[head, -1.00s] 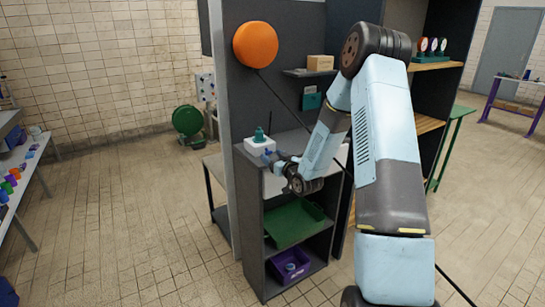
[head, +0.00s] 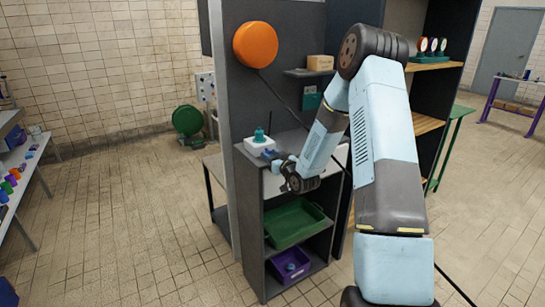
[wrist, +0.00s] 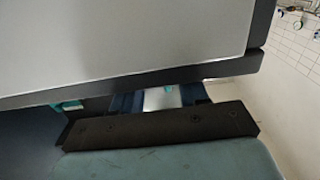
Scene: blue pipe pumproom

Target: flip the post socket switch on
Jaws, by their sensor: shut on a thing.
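I cannot clearly make out the post socket switch in either view. My gripper (head: 269,154) is at the front edge of the grey cabinet top, close to a white box with a teal knob-like part (head: 259,142). In the wrist view, the blue fingers of my gripper (wrist: 162,100) stand on both sides of a pale patch with a teal spot. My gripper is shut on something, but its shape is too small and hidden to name. Part of the white cabinet front (head: 273,186) shows below my gripper.
Below, the cabinet holds a green tray (head: 293,240) and a purple bin (head: 275,267). A large orange disc (head: 255,44) is on the dark panel above. A light panel (head: 205,87) and green reel (head: 187,120) stand behind.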

